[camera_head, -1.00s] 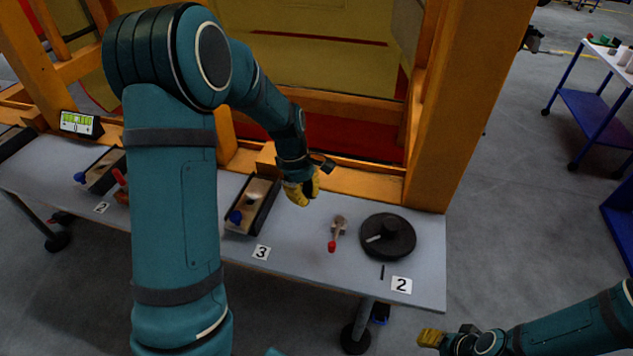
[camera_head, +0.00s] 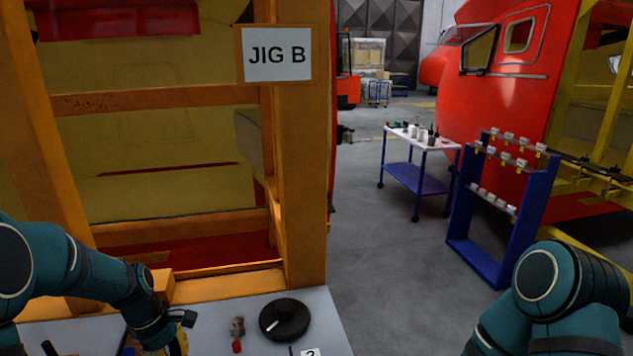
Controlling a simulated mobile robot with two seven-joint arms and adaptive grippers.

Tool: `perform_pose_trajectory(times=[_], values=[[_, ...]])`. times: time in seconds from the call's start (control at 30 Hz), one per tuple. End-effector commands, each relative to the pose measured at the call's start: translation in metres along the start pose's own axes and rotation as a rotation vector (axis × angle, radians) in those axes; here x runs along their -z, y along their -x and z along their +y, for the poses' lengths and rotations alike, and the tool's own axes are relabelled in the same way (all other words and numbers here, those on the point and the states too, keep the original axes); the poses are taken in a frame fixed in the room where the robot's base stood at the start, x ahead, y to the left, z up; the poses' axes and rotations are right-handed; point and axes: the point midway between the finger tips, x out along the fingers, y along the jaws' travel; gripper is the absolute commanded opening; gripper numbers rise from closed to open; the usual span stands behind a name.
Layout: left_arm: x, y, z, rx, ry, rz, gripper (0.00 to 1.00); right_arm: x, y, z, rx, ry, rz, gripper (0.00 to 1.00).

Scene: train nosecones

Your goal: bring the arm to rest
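My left arm comes in from the lower left, and its gripper (camera_head: 177,343) is at the bottom edge, over the grey bench (camera_head: 252,312).
The orange jig frame (camera_head: 300,180) with a "JIG B" sign (camera_head: 277,54) stands behind the bench. A white-topped cart (camera_head: 424,140), a blue rack (camera_head: 462,210) and a red train nosecone (camera_head: 490,90) stand to the right. The grey floor (camera_head: 375,260) between is clear.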

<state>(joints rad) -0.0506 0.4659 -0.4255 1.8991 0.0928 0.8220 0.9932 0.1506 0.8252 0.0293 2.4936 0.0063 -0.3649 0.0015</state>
Motion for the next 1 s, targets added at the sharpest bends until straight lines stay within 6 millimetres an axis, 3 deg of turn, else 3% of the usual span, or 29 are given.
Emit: perform_pose_trajectory(times=[0.03,0.1,0.27,0.5,0.6,0.8,1.0], values=[[-0.001,-0.007,0.000,0.002,-0.014,0.000,0.00,-0.001,-0.002,0.001,0.000,0.000,-0.001,0.47],[-0.009,-0.046,-0.003,-0.001,-0.118,0.010,0.00,-0.002,-0.010,0.004,-0.001,0.001,-0.002,0.47],[-0.029,-0.119,-0.011,-0.027,-0.361,0.033,0.00,-0.005,-0.026,0.009,-0.003,0.002,-0.005,0.47],[-0.083,-0.235,-0.048,-0.100,-0.821,0.054,0.00,-0.012,-0.054,0.019,-0.006,0.003,-0.013,0.47],[-0.108,-0.268,-0.067,-0.145,-0.997,0.063,0.00,-0.014,-0.064,0.023,-0.008,0.004,-0.016,0.47],[-0.140,-0.294,-0.088,-0.217,-1.204,0.084,0.00,-0.016,-0.074,0.026,-0.009,0.005,-0.018,0.47],[-0.146,-0.296,-0.092,-0.235,-1.245,0.094,0.00,-0.016,-0.074,0.026,-0.010,0.006,-0.019,0.47]])
